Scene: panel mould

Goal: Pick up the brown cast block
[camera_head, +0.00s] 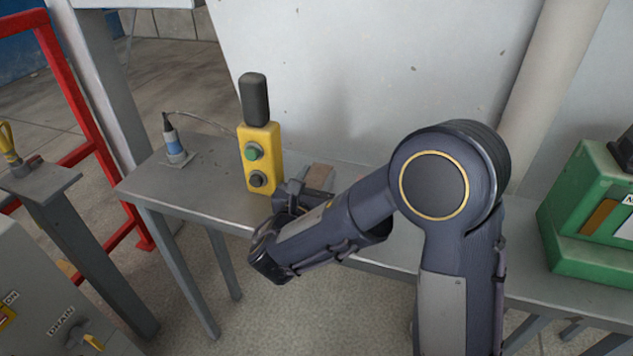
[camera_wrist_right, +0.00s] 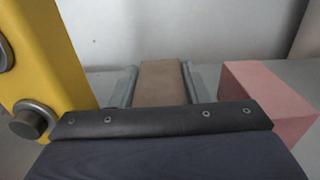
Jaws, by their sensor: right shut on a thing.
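The brown cast block (camera_wrist_right: 162,84) sits between the two fingers of my right gripper (camera_wrist_right: 160,88) in the right wrist view. The fingers are shut on its left and right sides. In the head view the block (camera_head: 319,177) shows just beyond my right gripper (camera_head: 303,190), partly hidden by it. I cannot tell whether the block touches the table. My left gripper is not in view.
A yellow control box (camera_head: 261,160) with green and black buttons stands close left of the gripper. A pink block (camera_wrist_right: 265,98) is close on the right. The grey table (camera_head: 190,190) also bears a small blue-and-white device (camera_head: 174,145). A pale wall (camera_head: 400,60) rises behind.

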